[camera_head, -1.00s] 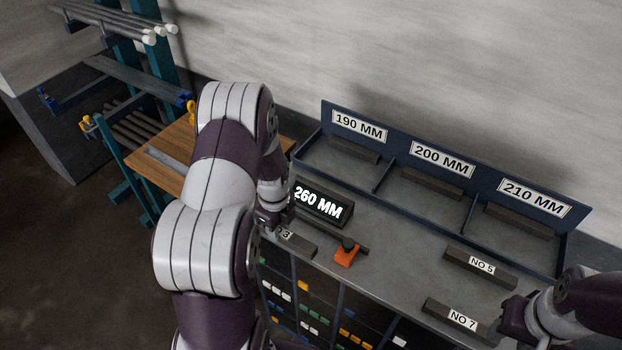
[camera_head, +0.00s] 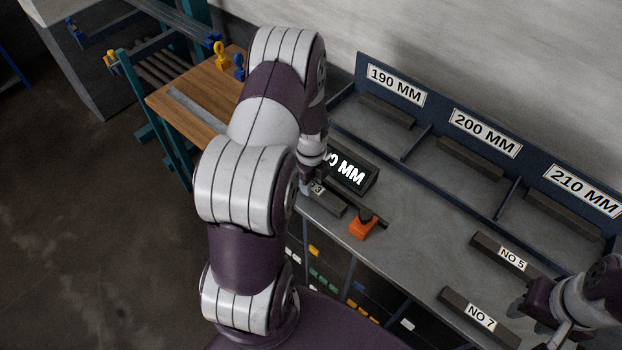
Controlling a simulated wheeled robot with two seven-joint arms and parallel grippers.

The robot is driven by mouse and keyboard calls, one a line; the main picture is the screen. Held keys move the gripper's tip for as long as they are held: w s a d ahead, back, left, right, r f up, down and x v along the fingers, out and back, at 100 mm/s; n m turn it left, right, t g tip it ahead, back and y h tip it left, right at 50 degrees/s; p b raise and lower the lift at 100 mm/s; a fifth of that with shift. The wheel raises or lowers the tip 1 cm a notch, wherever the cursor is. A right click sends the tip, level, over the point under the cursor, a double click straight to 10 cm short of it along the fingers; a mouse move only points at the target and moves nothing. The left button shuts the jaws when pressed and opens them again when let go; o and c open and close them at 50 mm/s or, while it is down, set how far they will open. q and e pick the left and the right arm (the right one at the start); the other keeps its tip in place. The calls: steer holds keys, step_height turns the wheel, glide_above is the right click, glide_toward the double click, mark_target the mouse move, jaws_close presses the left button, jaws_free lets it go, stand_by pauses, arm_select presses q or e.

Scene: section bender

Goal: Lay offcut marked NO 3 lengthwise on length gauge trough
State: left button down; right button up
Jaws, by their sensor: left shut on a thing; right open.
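The offcut marked NO 3 (camera_head: 330,201) is a dark bar at the front left of the grey bench. Its label is partly covered by my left gripper (camera_head: 309,188), which is shut on its left end. The length gauge has a black display (camera_head: 350,173), partly hidden by my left arm, with "0 MM" readable. An orange block with a dark knob (camera_head: 363,227) stands at the offcut's right. The trough is mostly hidden, and I cannot tell whether the offcut touches it. My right gripper (camera_head: 529,308) is open near the offcut marked NO 7 (camera_head: 479,317).
The offcut marked NO 5 (camera_head: 512,258) lies at the right. Behind stands a blue rack (camera_head: 424,132) with compartments labelled 190 MM, 200 MM and 210 MM, each with a dark bar. A wooden table (camera_head: 190,115) stands left. The bench middle (camera_head: 420,230) is clear.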

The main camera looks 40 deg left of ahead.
arm_select(q)
steer(key=shift+s+r, duration=0.2)
steer(key=shift+s, duration=0.15)
steer(key=shift+w+f, duration=0.25)
steer(key=shift+f, duration=0.15)
arm_select(e)
steer(key=shift+s+f, duration=0.1)
steer(key=shift+s, duration=0.05)
arm_select(q)
steer(key=shift+s+f, duration=0.1)
steer(key=shift+s, duration=0.05)
arm_select(e)
steer(key=shift+s+f, duration=0.1)
steer(key=shift+s, duration=0.05)
arm_select(q)
steer(key=shift+f+b, duration=0.2)
steer(key=shift+b, duration=0.15)
arm_select(e)
steer(key=shift+f, duration=0.15)
arm_select(q)
steer(key=c, duration=0.9)
jaws_free()
steer(key=shift+o, duration=0.8)
steer(key=shift+r, duration=0.15)
